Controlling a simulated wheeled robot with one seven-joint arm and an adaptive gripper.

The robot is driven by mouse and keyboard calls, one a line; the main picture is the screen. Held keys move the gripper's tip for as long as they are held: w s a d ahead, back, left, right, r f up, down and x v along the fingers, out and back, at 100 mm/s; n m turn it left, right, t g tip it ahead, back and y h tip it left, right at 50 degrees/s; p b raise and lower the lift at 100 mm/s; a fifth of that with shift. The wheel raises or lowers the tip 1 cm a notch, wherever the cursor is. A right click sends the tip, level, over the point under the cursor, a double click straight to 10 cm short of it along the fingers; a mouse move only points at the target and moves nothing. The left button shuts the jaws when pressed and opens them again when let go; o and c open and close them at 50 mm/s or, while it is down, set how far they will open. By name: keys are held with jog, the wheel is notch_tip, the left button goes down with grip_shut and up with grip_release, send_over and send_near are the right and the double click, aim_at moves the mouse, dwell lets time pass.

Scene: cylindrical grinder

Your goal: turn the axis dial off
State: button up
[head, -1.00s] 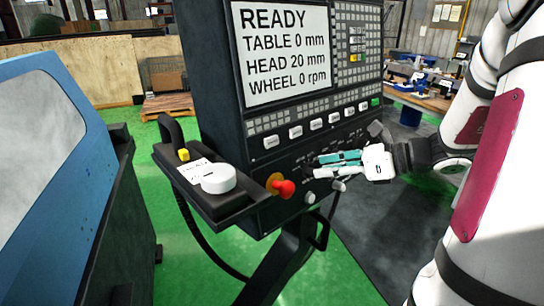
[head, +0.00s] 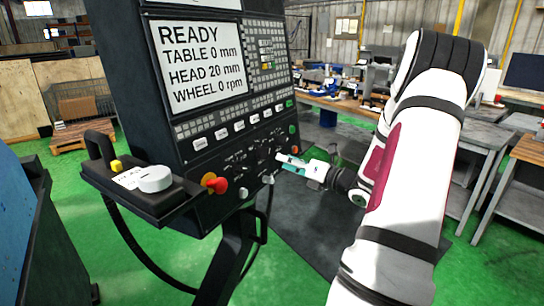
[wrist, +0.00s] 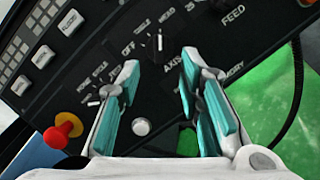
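The black control panel (head: 225,165) carries the dials. In the wrist view a dial with a thin white pointer (wrist: 159,42) lies just beyond and between my fingertips. The word AXIS stands beside it on one side and OFF on the other. The pointer's exact setting is too small to read. My gripper (wrist: 158,64) is open, with its teal-padded fingers apart and nothing between them. In the head view my gripper (head: 281,160) is close to the right part of the panel's lower face, and the dial there is hard to make out. Contact cannot be told.
A red mushroom button (head: 217,185) sticks out at the panel's lower left; the wrist view also shows it (wrist: 64,131). A white round knob (wrist: 140,127) lies below the fingers. A ledge with a white handwheel (head: 155,178) juts out left. Workbenches stand behind.

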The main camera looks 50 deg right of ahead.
aim_at(269, 154)
jog(key=w, duration=0.6)
jog(key=shift+w, duration=0.25)
grip_shut()
